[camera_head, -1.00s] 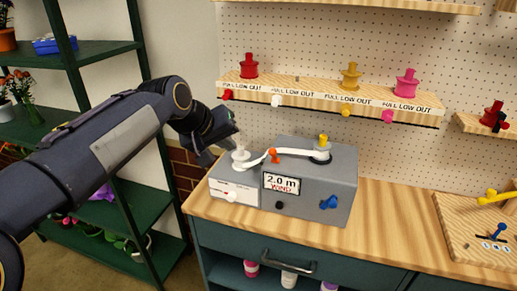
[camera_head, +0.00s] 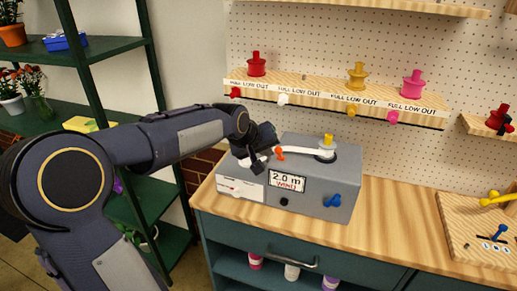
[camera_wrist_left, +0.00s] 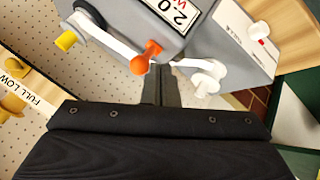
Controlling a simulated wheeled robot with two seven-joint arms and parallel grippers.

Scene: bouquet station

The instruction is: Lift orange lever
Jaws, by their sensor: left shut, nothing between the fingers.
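The orange lever (camera_head: 280,153) sits on top of the grey ribbon winding machine (camera_head: 345,172), on the white strip between its two posts. In the left wrist view the orange lever (camera_wrist_left: 146,57) shows as a round knob on a short stem. My left gripper (camera_head: 258,164) is over the machine's left part, just left of the lever. In the wrist view its dark fingers (camera_wrist_left: 161,76) are shut and empty, close beside the lever; I cannot tell whether they touch it. My gripper hides part of the white post at the left. My right gripper is not in view.
A yellow spool (camera_head: 327,141) sits on the machine's right post. A blue knob (camera_head: 333,200) is on its front. A shelf with ribbon spools (camera_head: 335,94) runs along the pegboard behind. A green rack (camera_head: 100,50) stands left.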

